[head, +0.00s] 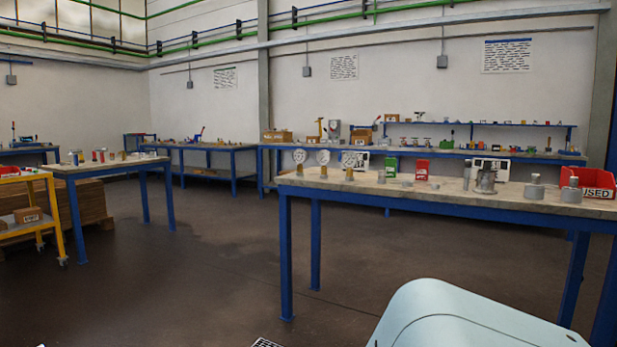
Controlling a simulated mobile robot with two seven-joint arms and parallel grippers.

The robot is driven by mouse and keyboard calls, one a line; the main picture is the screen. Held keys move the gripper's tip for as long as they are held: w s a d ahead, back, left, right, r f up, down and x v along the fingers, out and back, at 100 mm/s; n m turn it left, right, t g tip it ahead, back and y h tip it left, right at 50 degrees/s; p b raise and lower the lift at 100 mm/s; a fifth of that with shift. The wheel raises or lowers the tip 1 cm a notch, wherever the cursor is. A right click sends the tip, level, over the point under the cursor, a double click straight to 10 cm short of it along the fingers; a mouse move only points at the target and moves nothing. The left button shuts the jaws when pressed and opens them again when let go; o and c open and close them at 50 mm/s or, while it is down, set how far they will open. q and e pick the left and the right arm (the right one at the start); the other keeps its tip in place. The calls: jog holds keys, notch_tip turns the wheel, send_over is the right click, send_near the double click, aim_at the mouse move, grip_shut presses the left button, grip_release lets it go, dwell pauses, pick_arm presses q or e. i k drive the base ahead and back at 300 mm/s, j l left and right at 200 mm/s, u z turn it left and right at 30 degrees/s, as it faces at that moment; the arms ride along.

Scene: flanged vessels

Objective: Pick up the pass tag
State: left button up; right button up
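No label reading "pass" can be made out in the head view. A small green item (391,166) stands on the near workbench (450,198), left of a similar red item (421,170). Either is too small to read, and I cannot tell whether the green one is the pass tag. Flanged metal vessels stand further right on the same bench, one of them a larger grey vessel (485,180). Neither of my grippers is in view.
A red bin (598,180) marked "USED" sits at the bench's right end. A left table (110,167), a yellow cart (50,205) and back benches (215,147) stand further off. Open dark floor (200,270) lies before the near bench. My pale blue body part fills the lower right.

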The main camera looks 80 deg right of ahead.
aim_at(391, 166)
jog(key=z, duration=2.95)
